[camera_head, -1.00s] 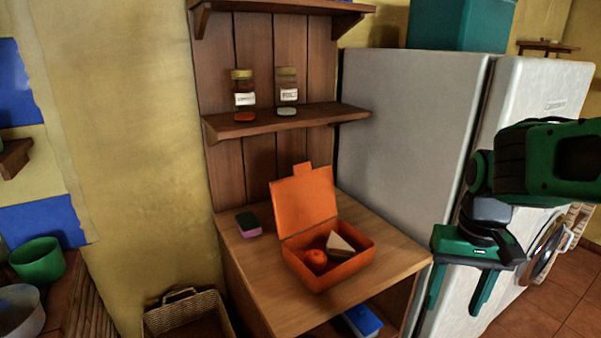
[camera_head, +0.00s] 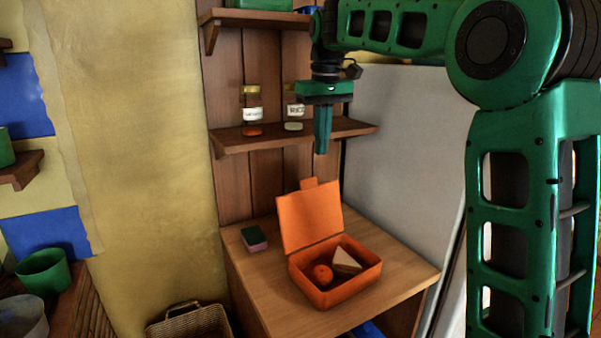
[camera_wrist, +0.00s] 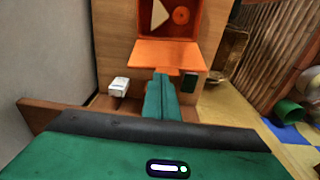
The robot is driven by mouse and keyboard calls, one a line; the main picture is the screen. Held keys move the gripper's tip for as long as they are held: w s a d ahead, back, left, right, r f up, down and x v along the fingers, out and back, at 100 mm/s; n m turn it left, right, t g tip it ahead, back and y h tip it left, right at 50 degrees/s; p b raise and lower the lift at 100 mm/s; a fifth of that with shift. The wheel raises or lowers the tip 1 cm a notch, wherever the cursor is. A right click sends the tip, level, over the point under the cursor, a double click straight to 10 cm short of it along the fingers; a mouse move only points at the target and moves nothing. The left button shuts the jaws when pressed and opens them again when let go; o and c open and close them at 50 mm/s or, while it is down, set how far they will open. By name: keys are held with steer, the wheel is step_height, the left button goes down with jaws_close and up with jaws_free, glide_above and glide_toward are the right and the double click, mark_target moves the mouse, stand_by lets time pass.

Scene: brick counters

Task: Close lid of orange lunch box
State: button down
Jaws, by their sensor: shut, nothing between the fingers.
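The orange lunch box (camera_head: 338,289) sits on the wooden counter with its lid (camera_head: 309,219) standing open, leaning slightly back. Inside are an orange fruit (camera_head: 322,274) and a sandwich wedge (camera_head: 346,262). My gripper (camera_head: 321,150) is shut and empty, pointing down above the open lid and apart from it, in front of the shelf. In the wrist view, the shut fingers (camera_wrist: 161,80) point toward the lid (camera_wrist: 166,54), with the box (camera_wrist: 167,13) beyond it.
The wooden counter (camera_head: 268,305) also holds a green and pink sponge (camera_head: 254,239) left of the box. A shelf (camera_head: 235,141) with two jars, one a spice jar (camera_head: 252,112), is above. A fridge (camera_head: 400,150) stands at the right, a wicker basket (camera_head: 190,320) lower left.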

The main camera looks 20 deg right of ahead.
steer(key=w+a+r+n, duration=0.1)
steer(key=w+a, duration=0.2)
steer(key=a, duration=0.1)
step_height(320, 180, down, 10)
steer(key=shift+w+r, duration=0.25)
steer(key=shift+w, duration=0.2)
steer(key=shift+s+d, duration=0.1)
steer(key=shift+d, duration=0.1)
